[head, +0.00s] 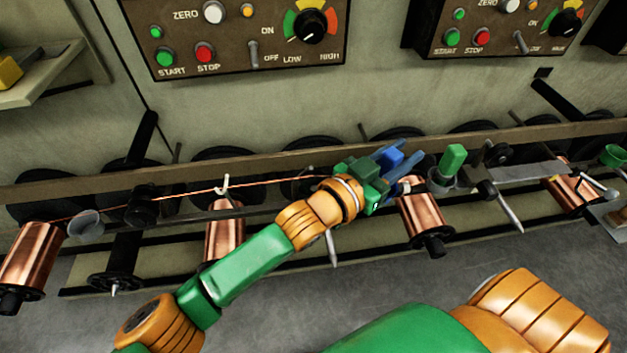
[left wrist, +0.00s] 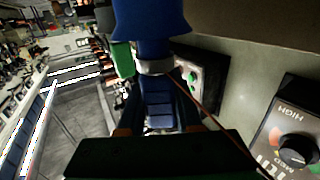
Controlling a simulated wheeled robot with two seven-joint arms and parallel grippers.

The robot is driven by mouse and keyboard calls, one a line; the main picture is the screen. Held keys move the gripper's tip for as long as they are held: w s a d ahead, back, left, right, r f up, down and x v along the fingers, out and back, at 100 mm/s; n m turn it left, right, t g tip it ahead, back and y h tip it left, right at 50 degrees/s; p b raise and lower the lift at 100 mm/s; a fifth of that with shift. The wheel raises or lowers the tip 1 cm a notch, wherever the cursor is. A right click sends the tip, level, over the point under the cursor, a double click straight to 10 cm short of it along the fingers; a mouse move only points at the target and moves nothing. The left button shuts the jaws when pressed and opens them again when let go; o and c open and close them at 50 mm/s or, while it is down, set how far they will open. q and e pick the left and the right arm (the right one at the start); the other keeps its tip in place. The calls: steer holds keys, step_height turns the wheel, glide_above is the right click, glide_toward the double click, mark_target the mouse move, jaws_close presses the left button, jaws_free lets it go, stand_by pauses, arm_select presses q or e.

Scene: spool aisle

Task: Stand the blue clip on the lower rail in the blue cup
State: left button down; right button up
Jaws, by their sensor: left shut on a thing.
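My left gripper (head: 398,156) is shut on the blue clip (head: 390,159), above the lower rail near a copper spool. The clip's blue block (left wrist: 160,112) also shows between the fingers in the left wrist view. Beyond it are a pale grey collar (left wrist: 156,66) and a flared blue shape (left wrist: 150,22); I cannot tell whether that shape is the blue cup or part of the clip. A copper-coloured wire (head: 240,187) runs from the left to my gripper. I cannot make out the blue cup for certain in the head view. My right gripper is out of view.
A green clip (head: 453,159) stands upright in a pale cup just right of my left gripper. A copper spool (head: 421,217) hangs below. A grey cup (head: 88,224) is at far left, a green cup (head: 613,155) at far right. Control panels (head: 235,40) are behind.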

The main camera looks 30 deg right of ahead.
mark_target(384, 171)
arm_select(q)
steer(key=shift+f+b, duration=0.4)
steer(key=shift+f, duration=0.05)
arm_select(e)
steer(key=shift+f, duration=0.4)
arm_select(q)
steer(key=c, duration=0.5)
jaws_free()
steer(key=shift+a, duration=0.1)
steer(key=p+v, duration=0.2)
steer(key=v, duration=0.5)
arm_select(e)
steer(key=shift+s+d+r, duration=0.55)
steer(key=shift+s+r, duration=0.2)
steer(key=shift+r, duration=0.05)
